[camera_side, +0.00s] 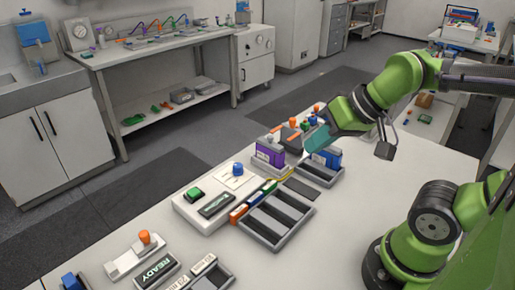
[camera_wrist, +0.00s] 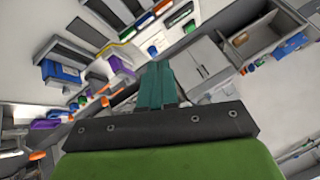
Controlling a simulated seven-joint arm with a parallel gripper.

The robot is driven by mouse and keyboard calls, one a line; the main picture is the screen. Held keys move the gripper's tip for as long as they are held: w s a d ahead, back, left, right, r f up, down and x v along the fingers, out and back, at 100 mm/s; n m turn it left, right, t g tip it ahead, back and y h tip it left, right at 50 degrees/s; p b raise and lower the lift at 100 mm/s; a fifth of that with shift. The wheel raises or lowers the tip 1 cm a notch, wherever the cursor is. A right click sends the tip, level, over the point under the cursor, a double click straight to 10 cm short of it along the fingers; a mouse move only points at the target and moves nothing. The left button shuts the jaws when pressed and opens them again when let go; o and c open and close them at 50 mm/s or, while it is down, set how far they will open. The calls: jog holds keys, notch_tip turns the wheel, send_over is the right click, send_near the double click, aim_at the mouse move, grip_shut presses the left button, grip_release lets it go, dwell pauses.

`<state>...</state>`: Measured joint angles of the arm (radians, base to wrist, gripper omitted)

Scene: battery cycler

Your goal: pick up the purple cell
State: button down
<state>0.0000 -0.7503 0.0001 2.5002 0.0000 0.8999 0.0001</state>
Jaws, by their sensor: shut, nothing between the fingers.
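The purple cell (camera_side: 268,155) stands upright in a grey holder at the back end of the white cycler unit (camera_side: 185,208) in the side view. A purple block, likely the same cell, shows in the wrist view (camera_wrist: 121,66), left of my fingers. My gripper (camera_side: 318,140) has teal fingers and is shut and empty. In the side view it hangs right of the purple cell, apart from it, above and behind the blue cell (camera_side: 327,157). The teal fingers (camera_wrist: 155,80) are together in the wrist view.
The blue cell stands in a small grey tray (camera_side: 320,176). A larger slotted tray (camera_side: 276,220) lies in front. The cycler has a green button (camera_side: 194,193) and a blue knob (camera_side: 238,169). Orange-capped items (camera_side: 293,123) stand behind. Free table lies at right.

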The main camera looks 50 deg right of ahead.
jog(key=c, duration=0.8)
grip_release()
jog(key=n+g+h, duration=0.2)
jog(key=n+g, duration=0.1)
jog(key=n, duration=0.1)
send_near(273, 143)
jog(key=x, duration=0.7)
jog(key=shift+w+a, duration=0.1)
jog(key=shift+a, duration=0.3)
jog(key=shift+d+x, duration=0.15)
jog(key=shift+x, duration=1.2)
jog(key=shift+d+x, duration=0.1)
jog(key=shift+x, duration=1.2)
